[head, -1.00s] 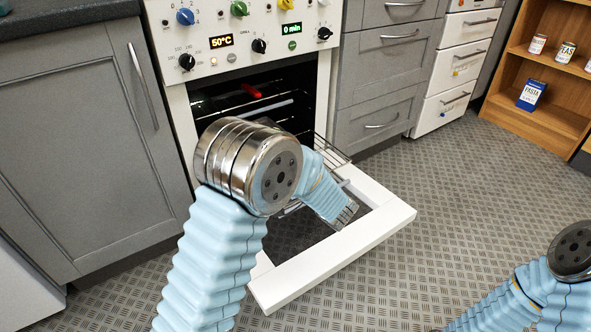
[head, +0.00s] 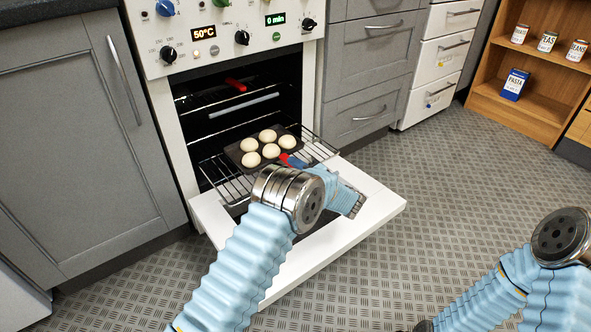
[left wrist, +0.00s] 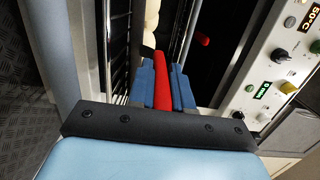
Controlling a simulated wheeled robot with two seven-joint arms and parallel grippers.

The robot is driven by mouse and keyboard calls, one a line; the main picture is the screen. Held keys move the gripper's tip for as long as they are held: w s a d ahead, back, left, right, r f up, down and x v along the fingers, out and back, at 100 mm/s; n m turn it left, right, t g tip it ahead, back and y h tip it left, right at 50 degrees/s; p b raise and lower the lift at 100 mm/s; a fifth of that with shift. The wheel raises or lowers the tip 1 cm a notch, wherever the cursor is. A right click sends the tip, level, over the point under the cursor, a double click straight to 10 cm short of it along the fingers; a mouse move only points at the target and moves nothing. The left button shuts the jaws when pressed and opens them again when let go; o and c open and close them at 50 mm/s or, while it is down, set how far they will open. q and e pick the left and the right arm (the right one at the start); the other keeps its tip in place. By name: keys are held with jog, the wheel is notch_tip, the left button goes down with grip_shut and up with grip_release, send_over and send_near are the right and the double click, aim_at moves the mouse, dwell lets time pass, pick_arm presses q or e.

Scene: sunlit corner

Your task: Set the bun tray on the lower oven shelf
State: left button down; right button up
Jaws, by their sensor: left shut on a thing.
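The bun tray (head: 236,153) is dark and carries several pale round buns (head: 270,151). It lies level at the oven mouth, over the pulled-out lower oven shelf (head: 318,149), a wire rack. I cannot tell whether it rests on the rack or hangs just above it. My left gripper (head: 292,161) is at the tray's near side, its blue fingers shut on the red handle. In the left wrist view, the fingers (left wrist: 165,88) clasp the red handle (left wrist: 163,76), and a few buns (left wrist: 151,25) show beyond. My right gripper is not in view.
The oven door (head: 375,215) is folded down below the rack. A red piece (head: 236,85) sits higher inside the oven, above the tray. Grey cabinets (head: 75,140) flank the oven. The floor to the right is clear up to the wooden shelf (head: 520,112).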

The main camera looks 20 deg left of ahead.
pick_arm(q)
jog(key=c, duration=1)
grip_release()
jog(key=shift+f, duration=0.25)
jog(key=shift+c, duration=0.2)
jog(key=v, duration=1.2)
jog(key=shift+p, duration=0.3)
jog(key=shift+r, duration=0.15)
